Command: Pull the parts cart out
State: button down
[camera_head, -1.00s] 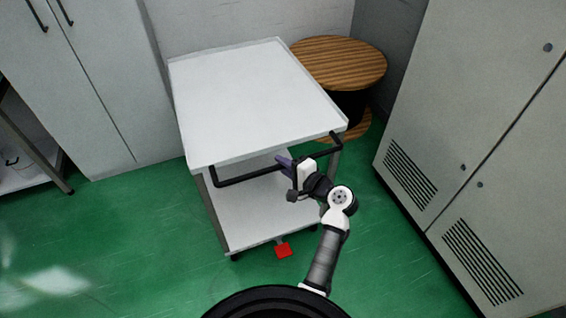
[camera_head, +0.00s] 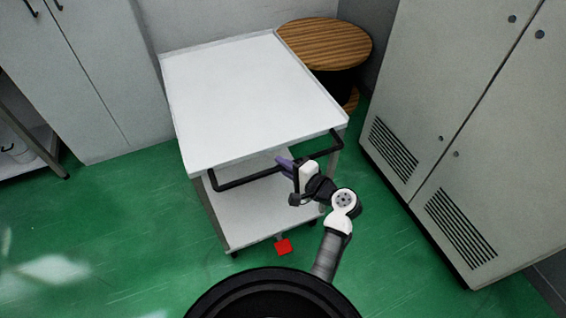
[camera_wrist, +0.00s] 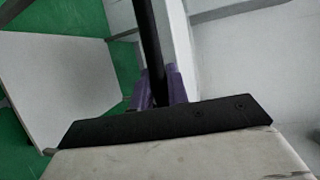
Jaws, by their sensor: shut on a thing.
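The parts cart (camera_head: 250,95) is a white two-shelf trolley in the middle of the head view. Its lower shelf (camera_head: 245,220) looks empty. A black bar handle (camera_head: 245,180) runs along its near side. My gripper (camera_head: 287,165), with purple fingers, is shut on this handle near its middle. In the wrist view the dark handle bar (camera_wrist: 150,40) passes between the purple fingers (camera_wrist: 160,88). A red pedal (camera_head: 284,247) sticks out low at the cart's near side. Most of the wheels are hidden.
A wooden cable spool (camera_head: 325,45) stands behind the cart at the right. A grey vented cabinet (camera_head: 440,130) stands on the right and a pale cabinet (camera_head: 90,80) at the back left. Green floor (camera_head: 110,220) is clear at left and between cart and right cabinet.

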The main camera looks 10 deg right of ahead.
jog(key=c, duration=1.4)
grip_release()
jog(key=shift+o, duration=0.2)
jog(key=b+v, duration=0.3)
jog(key=v, duration=1)
jog(key=shift+s+d, duration=0.25)
jog(key=shift+s, duration=0.05)
jog(key=shift+w+r, duration=0.1)
